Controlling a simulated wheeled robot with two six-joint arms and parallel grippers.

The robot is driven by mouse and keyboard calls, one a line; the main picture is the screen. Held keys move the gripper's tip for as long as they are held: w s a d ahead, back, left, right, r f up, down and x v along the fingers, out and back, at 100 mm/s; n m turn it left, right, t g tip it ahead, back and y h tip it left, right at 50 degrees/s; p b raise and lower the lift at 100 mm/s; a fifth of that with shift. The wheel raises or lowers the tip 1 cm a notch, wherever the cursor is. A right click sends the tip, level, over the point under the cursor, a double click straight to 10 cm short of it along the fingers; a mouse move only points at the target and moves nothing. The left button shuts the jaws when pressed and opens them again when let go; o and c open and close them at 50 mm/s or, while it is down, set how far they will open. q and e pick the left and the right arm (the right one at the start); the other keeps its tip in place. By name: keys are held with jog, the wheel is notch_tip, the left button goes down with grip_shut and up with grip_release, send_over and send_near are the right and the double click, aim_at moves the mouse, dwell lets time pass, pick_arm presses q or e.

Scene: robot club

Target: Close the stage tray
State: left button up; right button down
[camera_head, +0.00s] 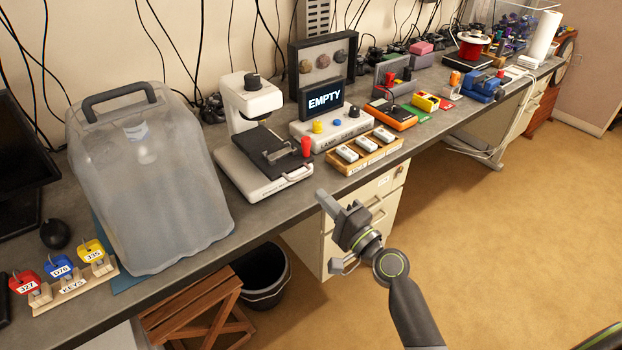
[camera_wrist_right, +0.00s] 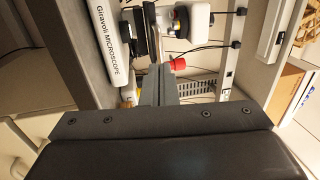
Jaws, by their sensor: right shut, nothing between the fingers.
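The white microscope (camera_head: 249,98) stands on the bench in the head view. Its black stage tray (camera_head: 252,160) lies low at the front of its white base, with a pale handle (camera_head: 297,175) at the end near the bench's front edge. How far the tray sticks out is hard to judge. My right gripper (camera_head: 328,202) is shut and empty, in front of the bench edge and right of the handle, apart from it. In the right wrist view its fingers (camera_wrist_right: 159,85) point toward the microscope, whose lettered base (camera_wrist_right: 110,50) is at the upper left. My left gripper is not in view.
A red knob (camera_head: 306,146) rises beside the tray. The floor in front is open.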

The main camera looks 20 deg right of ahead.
jog(key=p, duration=0.1)
send_near(291, 164)
jog(key=w, duration=0.2)
jog(key=shift+s+a+r, duration=0.2)
jog(key=shift+a+r, duration=0.15)
jog(key=shift+a, duration=0.15)
jog(key=shift+w, duration=0.1)
jog(key=b+x, duration=0.1)
jog(key=x, duration=0.1)
jog(key=f+b+x, duration=0.1)
jog(key=x, duration=0.2)
jog(key=b+x, duration=0.1)
jog(key=x, duration=0.1)
jog(key=shift+w+a+f, duration=0.1)
jog(key=shift+w+f, duration=0.15)
jog(key=shift+w, duration=0.25)
jog(key=shift+r, duration=0.45)
